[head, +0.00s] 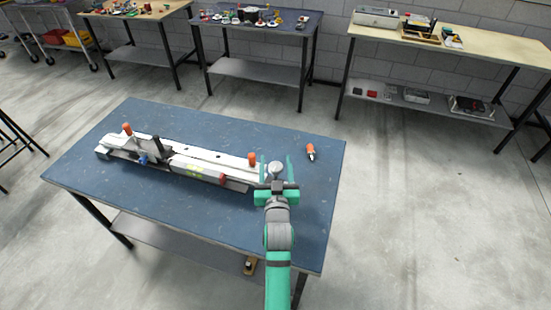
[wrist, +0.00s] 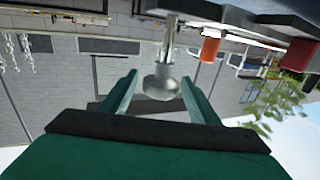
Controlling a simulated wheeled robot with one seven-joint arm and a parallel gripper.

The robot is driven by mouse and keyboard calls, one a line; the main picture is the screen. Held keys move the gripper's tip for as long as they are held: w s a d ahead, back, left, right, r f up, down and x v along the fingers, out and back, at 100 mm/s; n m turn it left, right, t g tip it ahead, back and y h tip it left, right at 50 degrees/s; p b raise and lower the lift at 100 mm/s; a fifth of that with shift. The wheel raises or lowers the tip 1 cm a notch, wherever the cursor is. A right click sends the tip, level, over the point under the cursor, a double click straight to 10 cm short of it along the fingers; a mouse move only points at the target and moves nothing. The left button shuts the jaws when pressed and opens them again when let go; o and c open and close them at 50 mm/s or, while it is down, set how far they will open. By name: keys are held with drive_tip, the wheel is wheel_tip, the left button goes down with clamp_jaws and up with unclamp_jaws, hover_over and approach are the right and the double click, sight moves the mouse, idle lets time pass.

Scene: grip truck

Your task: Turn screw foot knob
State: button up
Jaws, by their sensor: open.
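A grey round screw foot knob (wrist: 162,86) on a thin metal stem shows in the wrist view, joined to the underside of the grey machine body above it. In the head view the round grey knob (head: 276,168) sits at the right end of the long white-and-grey machine (head: 212,158) on the blue table. My gripper (head: 277,167) is open at that end, with its green fingers on either side of the knob. In the wrist view my gripper's fingers (wrist: 160,80) flank the knob, with gaps visible on both sides.
The blue table (head: 175,220) carries the machine and a loose orange-handled tool (head: 310,151) to its right. Orange knobs (head: 252,159) stand on the machine. Other workbenches (head: 450,48) line the back wall. The floor at right is clear.

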sight(276, 172)
drive_tip(key=s, duration=0.8)
idle(0.9)
drive_tip(key=s+f+g, duration=0.1)
drive_tip(key=s+f, duration=0.4)
drive_tip(key=s, duration=0.5)
drive_tip(key=s+f, duration=0.5)
drive_tip(key=s, duration=0.5)
drive_tip(key=s+r+g, duration=0.1)
drive_tip(key=s+r, duration=0.2)
drive_tip(key=s, duration=1.7)
drive_tip(key=shift+s+a+g, duration=0.3)
